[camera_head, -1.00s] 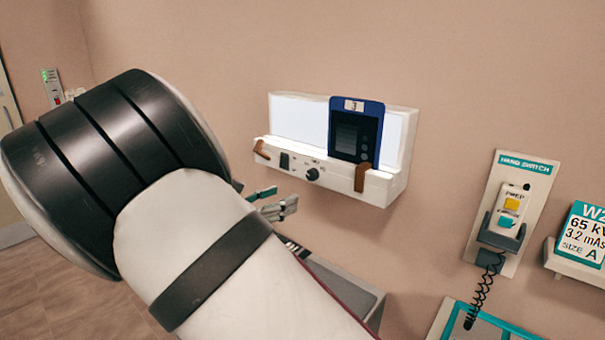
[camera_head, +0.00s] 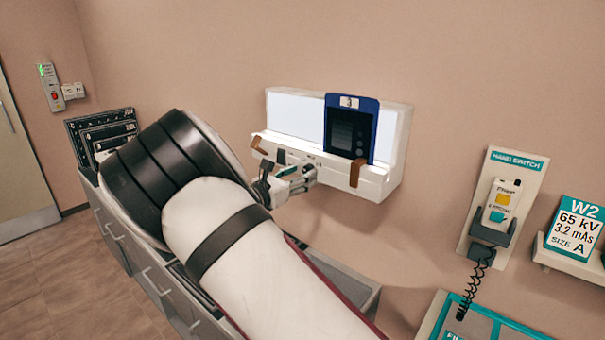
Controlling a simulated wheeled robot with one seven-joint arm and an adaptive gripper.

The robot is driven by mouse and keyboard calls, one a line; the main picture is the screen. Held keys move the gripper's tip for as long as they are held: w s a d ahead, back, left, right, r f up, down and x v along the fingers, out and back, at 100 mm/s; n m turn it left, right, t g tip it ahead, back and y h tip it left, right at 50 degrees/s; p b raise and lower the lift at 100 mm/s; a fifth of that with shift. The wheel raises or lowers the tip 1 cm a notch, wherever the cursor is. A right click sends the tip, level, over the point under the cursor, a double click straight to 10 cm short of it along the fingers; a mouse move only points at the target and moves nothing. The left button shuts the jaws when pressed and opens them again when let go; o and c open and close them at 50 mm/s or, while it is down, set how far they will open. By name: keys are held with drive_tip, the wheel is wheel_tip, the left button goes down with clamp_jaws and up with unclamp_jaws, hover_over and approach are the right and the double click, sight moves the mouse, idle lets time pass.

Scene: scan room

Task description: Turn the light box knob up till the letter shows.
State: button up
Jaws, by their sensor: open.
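The white light box (camera_head: 392,147) hangs on the wall, its panel lit pale white. A dark blue plate (camera_head: 367,103) stands in it at the right, with a small label at its top and a dark window; I can make out no clear letter in the window. My gripper (camera_head: 309,176) is open at the front lower edge of the light box, left of the right brown clip. Its fingers are around or just in front of the knob's place.
A hand switch (camera_head: 501,200) on its wall plate and a W2 card (camera_head: 575,227) are to the right. A grey cabinet (camera_head: 130,245) with dark panels (camera_head: 101,133) on top stands at the left. The wall around the light box is bare.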

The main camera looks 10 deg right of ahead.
drive_tip(key=shift+w+d, duration=0.35)
drive_tip(key=shift+d, duration=0.15)
clamp_jaws()
drive_tip(key=shift+m, duration=0.4)
drive_tip(key=m+p, duration=0.3)
drive_tip(key=m, duration=0.7)
drive_tip(key=shift+f+m, duration=0.1)
drive_tip(key=shift+m, duration=0.3)
